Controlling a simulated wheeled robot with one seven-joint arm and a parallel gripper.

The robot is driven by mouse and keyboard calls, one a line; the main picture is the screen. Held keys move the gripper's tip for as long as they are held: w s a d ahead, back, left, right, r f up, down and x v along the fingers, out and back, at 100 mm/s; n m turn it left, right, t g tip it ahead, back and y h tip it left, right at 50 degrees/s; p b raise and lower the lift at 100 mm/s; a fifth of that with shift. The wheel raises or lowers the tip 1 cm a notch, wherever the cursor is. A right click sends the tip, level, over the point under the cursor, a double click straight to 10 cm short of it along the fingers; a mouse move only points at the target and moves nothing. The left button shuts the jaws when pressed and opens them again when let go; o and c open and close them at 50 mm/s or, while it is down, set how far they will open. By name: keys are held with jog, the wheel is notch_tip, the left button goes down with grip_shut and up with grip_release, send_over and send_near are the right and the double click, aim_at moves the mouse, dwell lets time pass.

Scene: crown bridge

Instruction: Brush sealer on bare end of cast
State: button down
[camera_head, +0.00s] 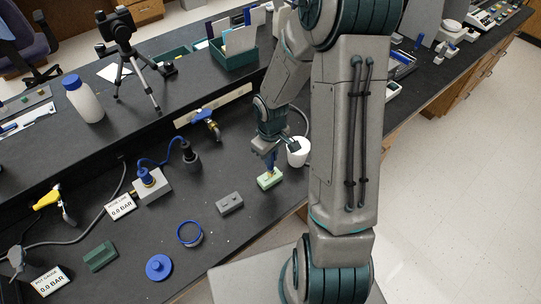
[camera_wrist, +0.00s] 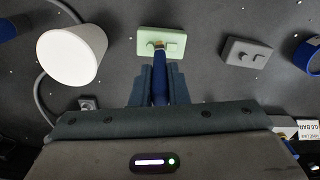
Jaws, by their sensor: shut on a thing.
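A pale green block (camera_head: 269,181) with raised bumps lies on the black bench; it also shows in the wrist view (camera_wrist: 175,36). It may be the cast, though I cannot be sure. My gripper (camera_wrist: 158,85) is shut on a blue-handled brush (camera_wrist: 159,80), also in the head view (camera_head: 272,160). The brush points down, and its brownish tip overlaps the pale block's near edge in the wrist view; I cannot tell if it touches. A white cup (camera_head: 298,152) stands just right of the gripper in the head view, at left in the wrist view (camera_wrist: 72,55). Its contents are hidden.
A grey two-bump block (camera_head: 230,203), dark green block (camera_head: 100,256), blue ring (camera_head: 190,234) and blue disc (camera_head: 159,267) lie on the bench. A grey box with a blue hose (camera_head: 152,186) stands farther left. My arm hides the bench to the right.

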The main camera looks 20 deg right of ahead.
jog(key=shift+r+p, duration=2.05)
jog(key=shift+r, duration=0.7)
jog(key=shift+r+p, duration=1.2)
jog(key=shift+r, duration=0.3)
